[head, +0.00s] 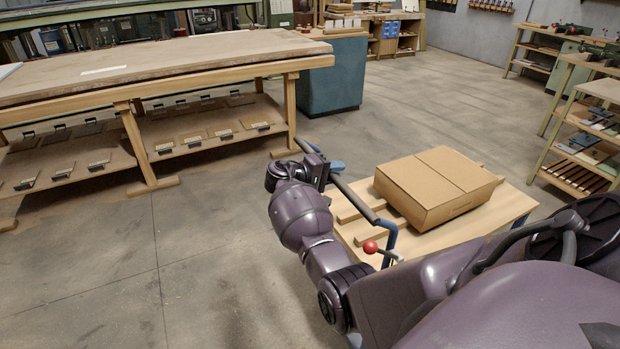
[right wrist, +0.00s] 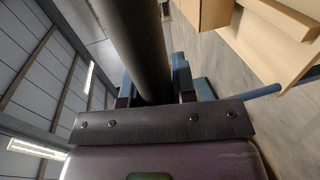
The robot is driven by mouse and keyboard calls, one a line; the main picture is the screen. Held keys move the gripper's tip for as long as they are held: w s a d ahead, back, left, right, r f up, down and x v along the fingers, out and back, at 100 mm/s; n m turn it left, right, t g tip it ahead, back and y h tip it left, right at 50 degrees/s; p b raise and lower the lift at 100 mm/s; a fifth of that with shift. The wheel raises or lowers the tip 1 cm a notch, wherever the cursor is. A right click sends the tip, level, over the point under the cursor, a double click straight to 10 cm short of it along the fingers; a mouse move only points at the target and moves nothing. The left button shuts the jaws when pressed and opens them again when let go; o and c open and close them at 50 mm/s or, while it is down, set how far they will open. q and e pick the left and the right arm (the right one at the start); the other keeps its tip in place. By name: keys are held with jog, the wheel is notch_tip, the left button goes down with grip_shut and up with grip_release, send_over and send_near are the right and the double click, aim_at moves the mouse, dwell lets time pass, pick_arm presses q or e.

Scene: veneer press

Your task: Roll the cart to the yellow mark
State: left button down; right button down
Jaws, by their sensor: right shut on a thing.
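The cart (head: 500,222) has a pale wooden deck, a dark push handle (head: 352,197) on a blue frame, and a small lever with a red knob. My right gripper (head: 328,167) is at the far end of the handle. In the right wrist view the dark bar of the handle (right wrist: 133,45) passes between the blue fingers of this gripper (right wrist: 156,92), which is shut on it. A closed cardboard box (head: 430,180) rests on the deck. My left gripper is not in view. No yellow mark shows in either view.
A long wooden workbench (head: 170,55) with a lower shelf stands at the left. A blue-grey cabinet (head: 332,80) stands behind the cart. Shelving (head: 585,140) stands at the right. Open concrete floor (head: 440,105) lies beyond the cart and at the lower left.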

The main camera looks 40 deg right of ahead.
jog(key=r+b+x, duration=0.2)
jog(key=x, duration=1)
jog(key=d+r+b+x, duration=0.1)
jog(key=r+b+x, duration=0.1)
jog(key=x, duration=1.1)
jog(key=shift+s+d+r, duration=0.2)
jog(key=shift+r, duration=0.2)
jog(key=c, duration=0.9)
grip_release()
jog(key=shift+c, duration=0.2)
